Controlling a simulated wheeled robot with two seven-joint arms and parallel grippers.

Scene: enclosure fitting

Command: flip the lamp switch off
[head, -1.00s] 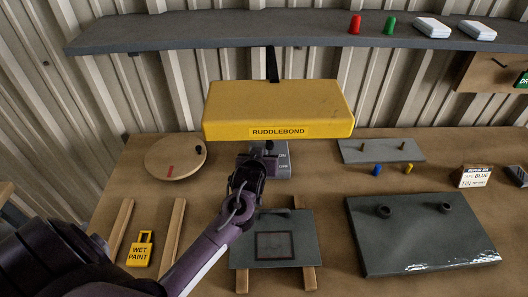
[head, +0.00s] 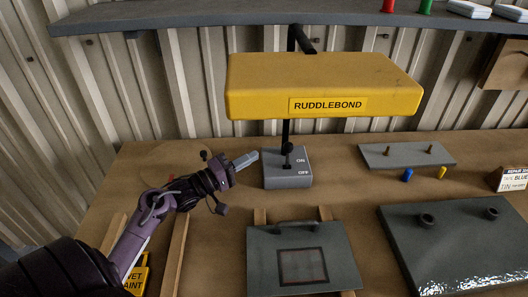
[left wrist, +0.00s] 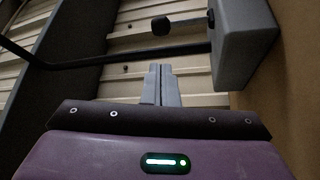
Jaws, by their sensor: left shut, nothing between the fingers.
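The lamp has a yellow shade (head: 325,86) marked RUDDLEBOND on a black post. Its grey switch box (head: 289,182) stands on the table, marked ON toward the back and OFF toward the front. A black-knobbed switch lever (head: 287,149) rises from the box; its knob shows level with ON, but its exact tilt is hard to tell. My left gripper (head: 253,156) is shut and empty, left of the box and apart from the lever. In the left wrist view, the shut fingers (left wrist: 161,70) point toward the lever knob (left wrist: 161,26) and the box (left wrist: 243,48). My right gripper is not in view.
A round wooden disc lies behind my left gripper. A grey plate (head: 340,262) on wooden strips is in front of the box. A pegged plate (head: 385,155) and a large dark panel (head: 450,245) lie to the right. The shade overhangs the box.

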